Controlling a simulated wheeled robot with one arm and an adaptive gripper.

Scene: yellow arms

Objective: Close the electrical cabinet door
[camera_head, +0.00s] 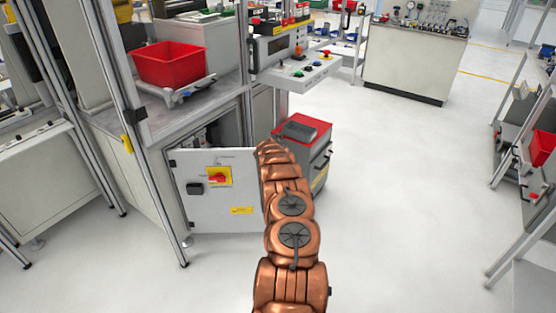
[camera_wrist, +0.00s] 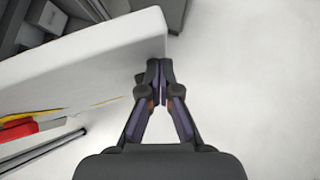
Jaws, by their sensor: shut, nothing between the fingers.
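The electrical cabinet door (camera_head: 213,192) stands open in the head view, a light grey panel swung out from the cabinet (camera_head: 145,180). It carries a red rotary switch on a yellow plate (camera_head: 218,177) and a black latch (camera_head: 194,188). My copper arm reaches to the door's free right edge, and the gripper itself is hidden there in the head view. In the wrist view, my gripper (camera_wrist: 160,70) is shut and empty, its tips beside the end of the door (camera_wrist: 95,75). I cannot tell whether they touch it.
A grey cart with a red top (camera_head: 304,130) stands just behind my arm, right of the door. A red bin (camera_head: 170,64) sits on the workbench above the cabinet. A shelf rack (camera_head: 525,150) is at the far right. The floor (camera_head: 400,200) between is clear.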

